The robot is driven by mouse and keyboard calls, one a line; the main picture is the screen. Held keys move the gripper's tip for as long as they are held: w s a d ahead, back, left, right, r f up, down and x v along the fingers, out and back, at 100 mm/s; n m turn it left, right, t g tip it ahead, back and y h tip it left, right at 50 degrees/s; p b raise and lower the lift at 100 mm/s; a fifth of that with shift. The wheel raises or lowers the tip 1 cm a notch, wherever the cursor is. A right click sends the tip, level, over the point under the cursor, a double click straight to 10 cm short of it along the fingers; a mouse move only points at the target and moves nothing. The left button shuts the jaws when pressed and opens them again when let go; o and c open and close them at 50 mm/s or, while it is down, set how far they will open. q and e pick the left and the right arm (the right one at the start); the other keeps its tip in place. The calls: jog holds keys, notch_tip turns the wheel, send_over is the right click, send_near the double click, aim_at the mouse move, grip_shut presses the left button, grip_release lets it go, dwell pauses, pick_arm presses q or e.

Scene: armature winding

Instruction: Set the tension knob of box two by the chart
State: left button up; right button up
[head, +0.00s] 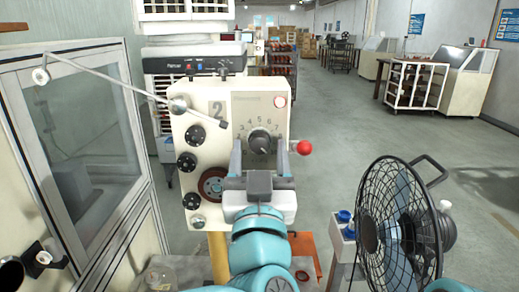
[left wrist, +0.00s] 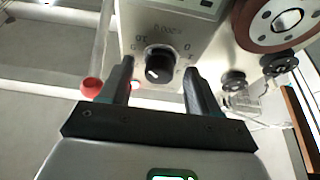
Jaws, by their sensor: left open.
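My left gripper (head: 260,154) is open in front of the dial, one finger on each side of the knob. In the left wrist view the knob (left wrist: 159,63) shows between the open fingertips (left wrist: 158,68), with gaps on both sides and a pale mark on its face. Contact is not visible. My right gripper is not in view.
A red ball lever (head: 304,147) sticks out right of the box. A caged fan (head: 400,220) stands at the lower right. A glazed door panel (head: 85,130) and a thin rod (head: 110,80) are on the left. Blue posters hang far right, unreadable.

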pick_arm(q)
jog(key=shift+s, duration=0.1)
jog(key=c, duration=1)
jog(key=shift+c, duration=0.2)
